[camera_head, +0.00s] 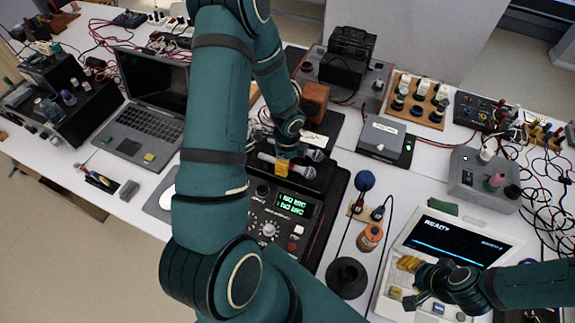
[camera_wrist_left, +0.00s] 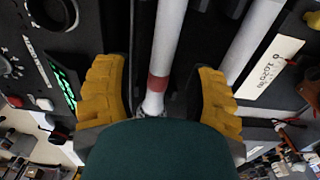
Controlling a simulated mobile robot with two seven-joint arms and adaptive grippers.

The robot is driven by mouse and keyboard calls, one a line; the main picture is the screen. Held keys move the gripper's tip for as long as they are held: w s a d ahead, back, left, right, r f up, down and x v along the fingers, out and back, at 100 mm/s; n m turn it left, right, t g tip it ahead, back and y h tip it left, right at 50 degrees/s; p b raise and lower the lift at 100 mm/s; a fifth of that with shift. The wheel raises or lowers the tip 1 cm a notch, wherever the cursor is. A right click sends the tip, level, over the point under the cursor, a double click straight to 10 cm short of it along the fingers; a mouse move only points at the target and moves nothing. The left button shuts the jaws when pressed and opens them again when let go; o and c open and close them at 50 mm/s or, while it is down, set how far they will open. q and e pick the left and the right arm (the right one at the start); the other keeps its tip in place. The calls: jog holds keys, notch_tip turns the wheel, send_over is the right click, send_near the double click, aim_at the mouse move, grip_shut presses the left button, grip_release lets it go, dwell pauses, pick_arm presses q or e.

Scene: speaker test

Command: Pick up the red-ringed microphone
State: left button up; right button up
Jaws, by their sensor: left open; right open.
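In the left wrist view, the microphone with the red ring (camera_wrist_left: 158,83) has a pale handle running up between the two yellow fingers of my left gripper (camera_wrist_left: 160,100). The fingers are open, one on each side, with gaps to the handle. Its lower end is hidden by a dark green part at the bottom. A second pale microphone handle (camera_wrist_left: 252,42) lies to its right. In the head view, my left gripper (camera_head: 284,166) is over two microphones whose grey heads show (camera_head: 314,155); the red ring cannot be made out there. My right gripper (camera_head: 404,278) is open and empty over the white console.
A black device with a green display (camera_head: 291,203) lies just in front of the microphones. A blue-topped stand (camera_head: 365,181) and an orange spool (camera_head: 370,237) stand to the right. A laptop (camera_head: 148,125) is at left. The white console (camera_head: 462,228) is under my right gripper.

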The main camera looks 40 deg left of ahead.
pick_arm(q)
jog(key=shift+f, duration=0.85)
grip_shut()
jog(key=shift+r, duration=0.15)
